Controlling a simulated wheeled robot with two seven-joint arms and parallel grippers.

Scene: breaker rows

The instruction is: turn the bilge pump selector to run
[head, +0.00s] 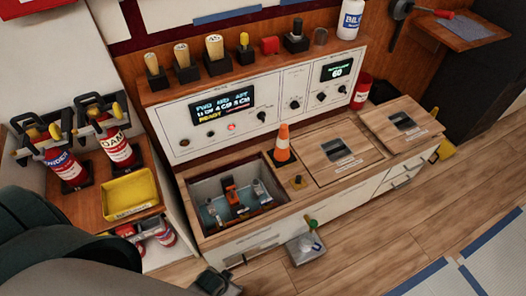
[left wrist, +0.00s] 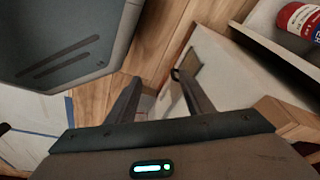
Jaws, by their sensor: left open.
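The white control panel (head: 245,115) stands along the back of the counter. Its left section has a lit display (head: 223,107) with FWD, a middle word and AFT over centimetre readings and READY. A black knob (head: 261,116) sits right of this display, with a glowing red light (head: 231,127) to its left. More black knobs (head: 294,104) are further right. The labels are too small to read, so I cannot tell which knob is the bilge pump selector. My left gripper (head: 215,283) is low at the front, well away from the panel. Its fingers (left wrist: 157,78) are apart and empty.
An open sink-like bin (head: 205,190) with tools is in the counter. An orange cone (head: 283,145) stands before the panel. Fire extinguishers (head: 115,150) and a yellow tray (head: 130,193) are at left.

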